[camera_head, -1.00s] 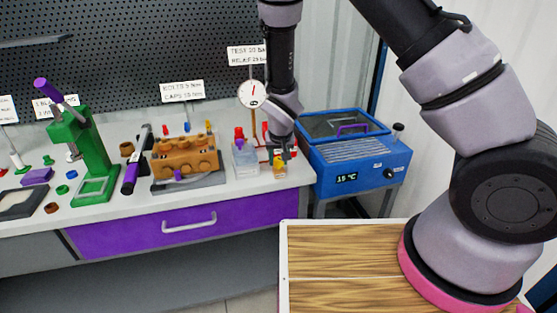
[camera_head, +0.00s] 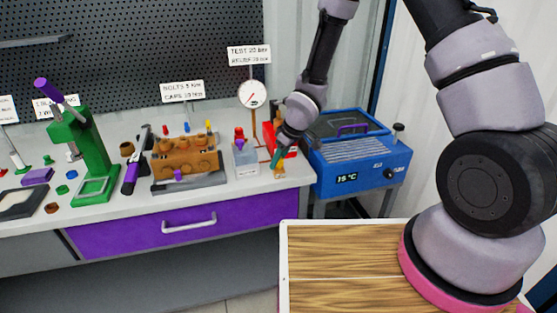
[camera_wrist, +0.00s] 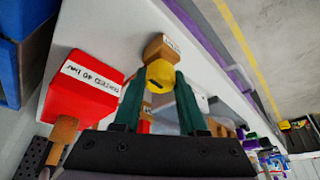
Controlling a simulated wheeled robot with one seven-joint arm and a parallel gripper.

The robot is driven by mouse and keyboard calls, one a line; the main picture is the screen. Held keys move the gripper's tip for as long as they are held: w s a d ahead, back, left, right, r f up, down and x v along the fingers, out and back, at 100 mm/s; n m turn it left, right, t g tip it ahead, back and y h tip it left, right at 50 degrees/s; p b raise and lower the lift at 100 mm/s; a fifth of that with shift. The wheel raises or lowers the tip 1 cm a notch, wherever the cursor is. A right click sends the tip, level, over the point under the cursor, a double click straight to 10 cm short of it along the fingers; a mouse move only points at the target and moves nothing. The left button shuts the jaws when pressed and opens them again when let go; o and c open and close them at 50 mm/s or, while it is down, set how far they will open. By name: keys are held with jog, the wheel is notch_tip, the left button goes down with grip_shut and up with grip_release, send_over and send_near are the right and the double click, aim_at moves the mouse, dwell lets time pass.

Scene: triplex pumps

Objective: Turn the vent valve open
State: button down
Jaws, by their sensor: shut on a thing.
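The vent valve has a yellow knob (camera_wrist: 159,73) on a tan-orange body (camera_wrist: 162,45). In the head view the valve (camera_head: 279,173) is small, at the bench's front right, partly covered by my gripper. My gripper (camera_head: 279,163) comes down on it tilted, from the upper right. In the wrist view my gripper (camera_wrist: 161,82) has its two teal fingers on either side of the yellow knob, shut on it. The valve's turn angle is too small to read in the head view.
A red box (camera_wrist: 85,85) with a white label stands close beside my gripper. A blue bath (camera_head: 358,155) is at the right. An orange block (camera_head: 185,157) is further left.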

jog(key=shift+n, duration=0.5)
jog(key=shift+c, duration=2.3)
grip_release()
jog(key=shift+r, duration=0.1)
jog(key=v, duration=1)
jog(key=shift+d+r+g, duration=0.25)
jog(key=shift+g, duration=0.05)
jog(key=shift+w, duration=0.1)
